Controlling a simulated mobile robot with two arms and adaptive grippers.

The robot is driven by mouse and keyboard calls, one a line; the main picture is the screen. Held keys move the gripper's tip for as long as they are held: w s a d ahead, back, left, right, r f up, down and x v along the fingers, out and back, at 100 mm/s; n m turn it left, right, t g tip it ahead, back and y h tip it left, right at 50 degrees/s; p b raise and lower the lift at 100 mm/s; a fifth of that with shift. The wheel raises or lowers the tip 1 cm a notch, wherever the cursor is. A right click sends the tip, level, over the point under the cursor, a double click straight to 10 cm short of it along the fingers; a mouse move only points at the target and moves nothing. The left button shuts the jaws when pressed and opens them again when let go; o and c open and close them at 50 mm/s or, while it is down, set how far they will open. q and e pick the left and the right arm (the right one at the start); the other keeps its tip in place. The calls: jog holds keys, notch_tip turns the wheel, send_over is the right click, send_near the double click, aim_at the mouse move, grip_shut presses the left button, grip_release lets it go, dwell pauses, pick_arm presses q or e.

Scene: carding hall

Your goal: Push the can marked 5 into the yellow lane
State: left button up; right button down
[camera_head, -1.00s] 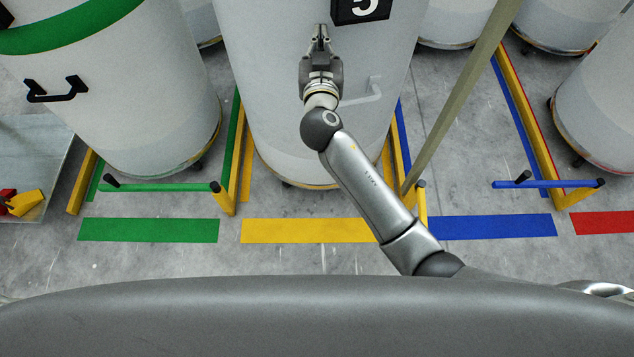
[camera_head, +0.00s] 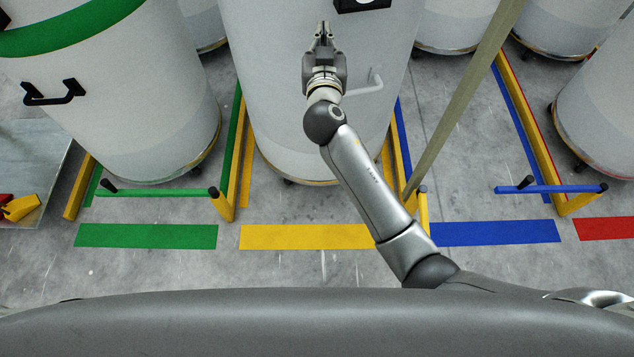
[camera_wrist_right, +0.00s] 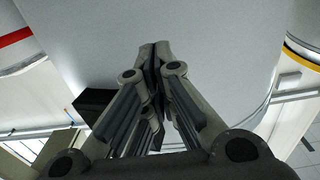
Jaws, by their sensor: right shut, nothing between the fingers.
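The can marked 5 (camera_head: 280,110) is a tall white cylinder at the centre of the head view. Its black number plate (camera_head: 360,5) is mostly cut off by the top edge. The can stands upright between the yellow side rails of the yellow lane, behind the yellow floor strip (camera_head: 305,237). My right gripper (camera_head: 322,30) is shut and empty, its fingertips pointing at the can's near side. The right wrist view shows the closed fingers (camera_wrist_right: 155,52) against the can's white wall (camera_wrist_right: 210,45); whether they touch is unclear. My left gripper is not in view.
A can with a green band (camera_head: 130,90) stands in the green lane at left. A slanted pole (camera_head: 465,95) rises right of my arm. A grey plate with yellow and red pieces (camera_head: 20,207) lies far left.

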jog(key=s, duration=1)
jog(key=shift+w, duration=0.1)
dwell(0.5)
